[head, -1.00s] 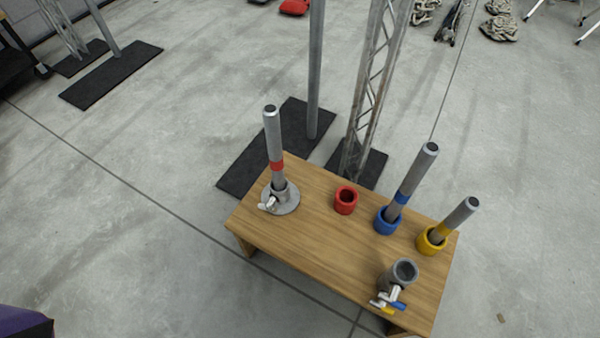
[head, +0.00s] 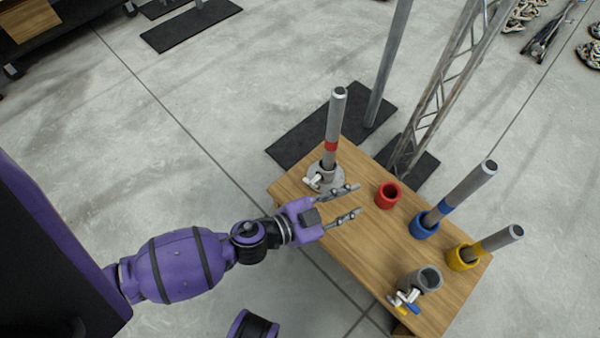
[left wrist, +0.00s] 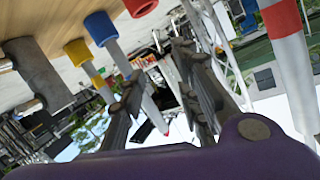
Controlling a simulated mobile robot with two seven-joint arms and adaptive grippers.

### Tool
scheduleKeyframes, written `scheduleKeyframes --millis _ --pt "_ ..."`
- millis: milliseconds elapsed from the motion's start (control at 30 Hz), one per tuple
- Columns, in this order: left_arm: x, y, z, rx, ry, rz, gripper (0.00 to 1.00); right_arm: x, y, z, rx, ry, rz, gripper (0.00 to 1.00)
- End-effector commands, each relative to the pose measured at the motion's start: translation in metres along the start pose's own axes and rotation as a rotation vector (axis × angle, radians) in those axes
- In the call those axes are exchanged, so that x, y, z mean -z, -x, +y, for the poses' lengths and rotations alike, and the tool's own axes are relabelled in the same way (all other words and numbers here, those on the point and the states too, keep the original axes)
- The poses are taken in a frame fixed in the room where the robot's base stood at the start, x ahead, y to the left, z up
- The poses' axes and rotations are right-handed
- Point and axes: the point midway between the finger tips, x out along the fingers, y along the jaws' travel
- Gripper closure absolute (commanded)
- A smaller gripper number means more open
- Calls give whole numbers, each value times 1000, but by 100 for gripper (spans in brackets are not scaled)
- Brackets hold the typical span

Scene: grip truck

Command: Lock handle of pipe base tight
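The pipe base (head: 325,178) is a round grey flange at the far left end of the wooden table, with a grey red-banded pipe (head: 334,120) upright in it. Its pale handle (head: 313,182) sticks out at the front left of the base. My left gripper (head: 358,200) is open and empty, over the table just in front and to the right of the base. In the left wrist view its fingers (left wrist: 160,90) are spread apart, and the red-banded pipe (left wrist: 288,60) shows at the right. My right gripper is not seen.
On the wooden table (head: 360,240) stand an empty red ring (head: 387,195), a blue ring (head: 424,226) and a yellow ring (head: 462,257) with tilted pipes, and a grey clamp socket (head: 420,280) with coloured handles. A truss tower (head: 436,90) and a pole (head: 388,65) stand behind.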

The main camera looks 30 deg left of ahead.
Motion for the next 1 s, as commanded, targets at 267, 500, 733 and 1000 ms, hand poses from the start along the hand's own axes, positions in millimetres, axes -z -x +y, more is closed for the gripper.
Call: scheduleKeyframes --millis 267,500,733,1000 --pt "-15 -44 11 -722 -400 40 70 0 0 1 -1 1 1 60" --pt "-86 -12 -103 -1042 -576 -421 70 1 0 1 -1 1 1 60" --pt "-99 6 -153 -1082 -595 -610 70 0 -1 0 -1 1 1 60" --pt "-118 -4 -135 -1085 -592 -608 70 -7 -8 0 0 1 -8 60"
